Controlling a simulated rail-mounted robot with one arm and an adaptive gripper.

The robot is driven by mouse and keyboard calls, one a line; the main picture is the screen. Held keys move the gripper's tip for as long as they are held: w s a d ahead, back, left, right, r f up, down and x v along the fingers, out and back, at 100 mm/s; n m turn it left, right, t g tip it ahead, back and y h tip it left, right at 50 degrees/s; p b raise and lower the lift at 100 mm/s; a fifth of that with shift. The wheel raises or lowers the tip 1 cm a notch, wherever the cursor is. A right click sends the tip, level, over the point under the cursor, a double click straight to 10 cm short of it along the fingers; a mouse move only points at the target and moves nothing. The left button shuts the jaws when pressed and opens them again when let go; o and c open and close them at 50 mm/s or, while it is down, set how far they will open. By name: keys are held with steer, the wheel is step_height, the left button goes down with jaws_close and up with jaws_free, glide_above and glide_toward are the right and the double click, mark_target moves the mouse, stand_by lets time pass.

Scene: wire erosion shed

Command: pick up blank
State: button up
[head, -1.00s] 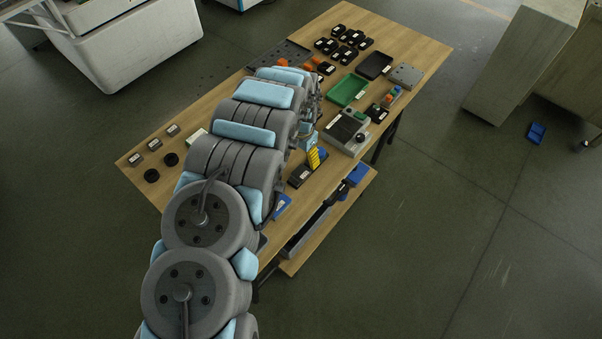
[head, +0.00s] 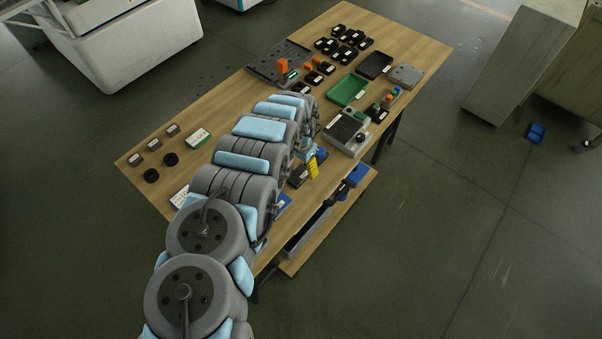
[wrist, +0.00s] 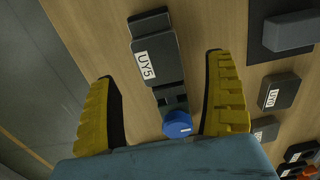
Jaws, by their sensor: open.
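My gripper (head: 312,168) is low over the front right edge of the workbench in the head view. A dark block labelled UY5 (wrist: 166,66) lies ahead, reaching into the space between the fingertips. A blue round knob (wrist: 177,124) on a dark part sits nearer the palm. Dark labelled blocks (wrist: 280,92) lie right of the right finger. Small grey labelled blocks (head: 155,145) stand at the table's left end. I cannot tell which piece is the blank.
The wooden table (head: 225,110) has bare room at its left middle. A dark plate (head: 262,66) with an orange block (head: 283,66), a green tray (head: 347,91), a black tray (head: 375,65) and a grey device (head: 345,132) stand around the arm.

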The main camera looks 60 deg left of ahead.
mark_target(301, 172)
steer(key=shift+d+f+b, duration=0.1)
steer(key=shift+f+b, duration=0.2)
steer(key=shift+f, duration=1.7)
steer(key=c, duration=1.3)
